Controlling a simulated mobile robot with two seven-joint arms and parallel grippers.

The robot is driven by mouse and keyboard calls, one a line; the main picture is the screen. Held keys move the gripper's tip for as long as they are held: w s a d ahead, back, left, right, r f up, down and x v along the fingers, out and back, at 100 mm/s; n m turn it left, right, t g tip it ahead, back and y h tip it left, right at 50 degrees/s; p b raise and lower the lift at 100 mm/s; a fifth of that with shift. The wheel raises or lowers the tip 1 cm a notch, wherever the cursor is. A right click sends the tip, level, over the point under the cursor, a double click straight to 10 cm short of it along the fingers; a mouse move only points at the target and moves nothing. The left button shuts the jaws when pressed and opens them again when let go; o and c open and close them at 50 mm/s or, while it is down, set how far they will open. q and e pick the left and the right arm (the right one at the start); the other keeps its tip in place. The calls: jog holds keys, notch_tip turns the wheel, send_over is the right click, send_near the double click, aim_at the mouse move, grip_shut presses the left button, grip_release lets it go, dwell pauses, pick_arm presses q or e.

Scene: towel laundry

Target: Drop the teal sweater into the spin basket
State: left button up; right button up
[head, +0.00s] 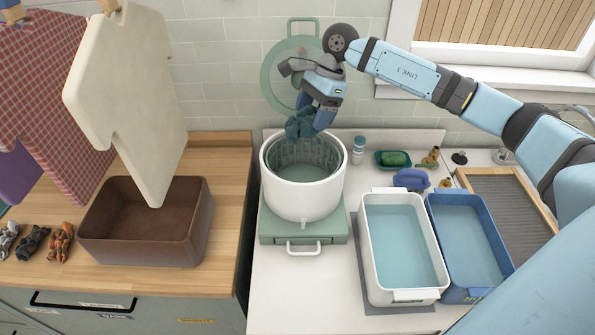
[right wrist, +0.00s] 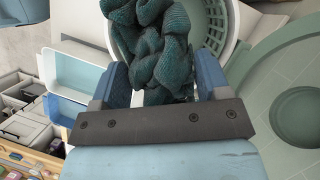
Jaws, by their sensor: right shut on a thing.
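The teal sweater (head: 300,124) is a bunched dark teal knit. My right gripper (head: 316,125) is shut on it and holds it above the spin basket (head: 305,157). In the right wrist view the sweater (right wrist: 155,45) hangs between the blue fingers of the gripper (right wrist: 155,85), over the basket (right wrist: 214,22). The basket is a slotted liner inside a white round tub (head: 303,196) on a green base. The inside of the basket that I can see looks empty. The sweater's lower end is near the rim at the back. My left gripper is not in view.
A round green lid (head: 294,75) leans on the wall behind the tub. A white basin (head: 400,245) and a blue basin (head: 468,240) of water stand to the right. A brown bin (head: 150,245) stands on the wooden counter at left, below hanging clothes (head: 125,95).

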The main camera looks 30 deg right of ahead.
jog(key=shift+s+f, duration=0.2)
jog(key=shift+f, duration=0.35)
notch_tip(320, 180, down, 4)
jog(key=shift+r+b, duration=0.1)
jog(key=shift+b, duration=0.55)
jog(key=shift+f, duration=0.35)
jog(key=o, duration=1.4)
jog(key=shift+o, duration=0.6)
